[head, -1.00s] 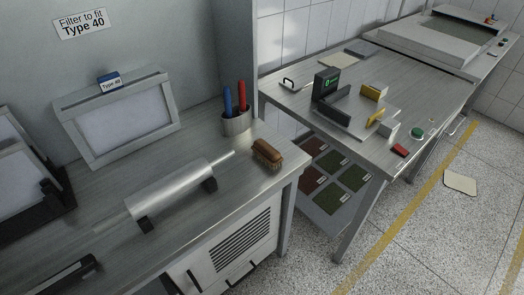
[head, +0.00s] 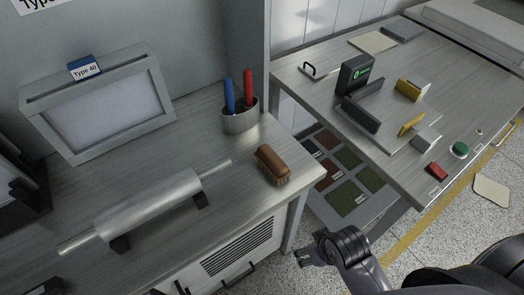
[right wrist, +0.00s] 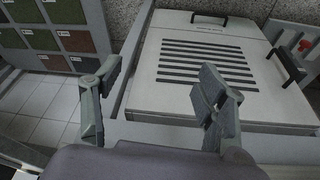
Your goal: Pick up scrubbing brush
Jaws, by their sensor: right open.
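The scrubbing brush (head: 272,164) has a brown wooden back and lighter bristles. In the head view it lies on the metal bench near its right front corner. My right gripper (head: 304,257) is below and in front of the bench's edge, apart from the brush. In the right wrist view its two fingers (right wrist: 156,103) are spread with nothing between them, facing the vented cabinet front. The brush does not show in that view. My left gripper is not in view.
A metal cup (head: 240,117) with red and blue pens stands behind the brush. A roller (head: 148,205) on supports lies to its left. A framed filter (head: 104,110) leans behind. The cabinet's vented door (right wrist: 208,62) has black handles. A second table (head: 306,86) stands right.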

